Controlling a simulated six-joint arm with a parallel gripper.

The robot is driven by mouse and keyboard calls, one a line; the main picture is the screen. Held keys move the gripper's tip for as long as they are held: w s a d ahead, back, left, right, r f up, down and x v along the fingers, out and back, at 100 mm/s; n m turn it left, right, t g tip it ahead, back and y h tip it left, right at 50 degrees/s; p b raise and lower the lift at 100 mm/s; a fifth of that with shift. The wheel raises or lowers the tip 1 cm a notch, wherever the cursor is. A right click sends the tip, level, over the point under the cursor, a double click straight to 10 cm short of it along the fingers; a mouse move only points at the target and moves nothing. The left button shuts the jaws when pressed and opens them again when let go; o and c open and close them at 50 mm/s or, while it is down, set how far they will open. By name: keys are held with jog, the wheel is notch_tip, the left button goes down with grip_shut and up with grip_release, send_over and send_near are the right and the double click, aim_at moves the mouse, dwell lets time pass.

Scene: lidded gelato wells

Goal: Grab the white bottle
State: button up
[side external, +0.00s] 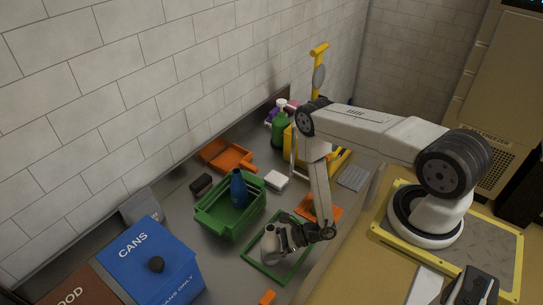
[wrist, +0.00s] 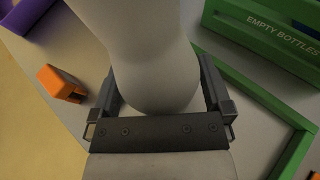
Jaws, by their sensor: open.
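The white bottle (side external: 269,246) stands inside the green square frame on the metal counter. In the wrist view the white bottle (wrist: 146,50) fills the top middle, its rounded body between my gripper's fingers. My gripper (side external: 285,241) is beside the bottle at its right, low over the counter. In the wrist view my gripper (wrist: 160,95) is open, with one finger on each side of the bottle. I cannot tell whether either finger touches it. The bottle's far side is hidden.
A green crate (side external: 213,222) labelled EMPTY BOTTLES holds a blue bottle (side external: 238,189). The green frame (side external: 289,276) lies around the bottle. A small orange block (side external: 267,297) is near the front. A blue CANS bin (side external: 177,277) stands at left. A white block (side external: 276,180) lies behind.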

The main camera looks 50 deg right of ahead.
jog(key=c, duration=1)
jog(key=shift+r, duration=0.1)
jog(key=shift+r, duration=1.1)
jog(key=s+d+r, duration=0.1)
jog(key=s+r, duration=0.9)
jog(key=s, duration=0.4)
jog(key=shift+d+r, duration=0.25)
